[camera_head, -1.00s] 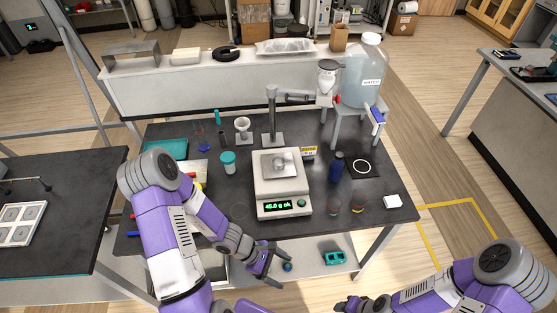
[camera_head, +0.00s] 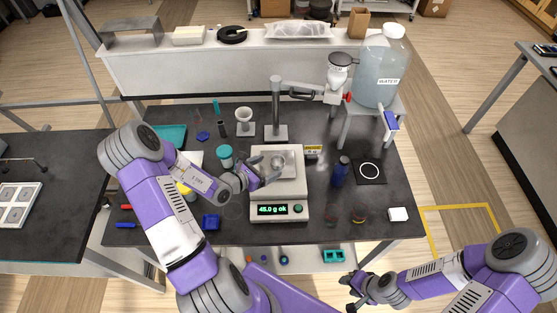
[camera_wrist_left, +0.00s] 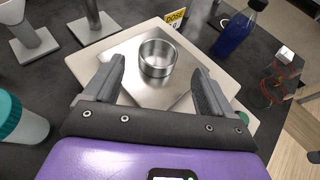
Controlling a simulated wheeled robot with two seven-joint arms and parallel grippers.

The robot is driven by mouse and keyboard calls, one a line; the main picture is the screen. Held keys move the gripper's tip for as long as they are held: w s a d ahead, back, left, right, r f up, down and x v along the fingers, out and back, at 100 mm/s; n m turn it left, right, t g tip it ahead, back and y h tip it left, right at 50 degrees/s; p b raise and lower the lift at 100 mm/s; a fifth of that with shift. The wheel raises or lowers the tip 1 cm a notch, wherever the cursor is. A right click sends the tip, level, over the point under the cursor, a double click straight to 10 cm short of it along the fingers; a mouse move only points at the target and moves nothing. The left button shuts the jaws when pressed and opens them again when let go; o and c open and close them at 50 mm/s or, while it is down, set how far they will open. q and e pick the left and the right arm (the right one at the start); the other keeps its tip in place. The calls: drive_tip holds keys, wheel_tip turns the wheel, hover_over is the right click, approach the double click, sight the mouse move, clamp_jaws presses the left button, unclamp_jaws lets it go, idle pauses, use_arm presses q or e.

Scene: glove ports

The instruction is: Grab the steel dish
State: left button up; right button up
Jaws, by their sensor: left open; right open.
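The steel dish (camera_head: 278,164) is a small round metal cup standing on the pan of the white scale (camera_head: 265,211), whose display reads 45.0 g. In the left wrist view the dish (camera_wrist_left: 157,58) stands upright just beyond the fingertips, roughly centred between them. My left gripper (camera_head: 265,174) is open, low over the scale's left side and pointing at the dish. Its two fingers also show in the left wrist view (camera_wrist_left: 158,72), with nothing between them. My right gripper (camera_head: 350,292) is open and empty, in front of the table at the lower right.
A teal-capped jar (camera_head: 225,158) stands left of the scale, close to my left gripper. A blue bottle (camera_head: 340,172) is to the right. A stand (camera_head: 276,115) rises behind the scale. A water jug (camera_head: 380,75) is at the back right. A yellow DOSE sign (camera_head: 313,150) sits beside the scale.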

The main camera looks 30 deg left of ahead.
sight(283, 158)
use_arm(q)
drive_tip(key=x, duration=0.5)
drive_tip(key=shift+r, duration=0.2)
drive_tip(key=shift+w, duration=0.1)
drive_tip(key=c, duration=1.1)
drive_tip(key=shift+r, duration=0.1)
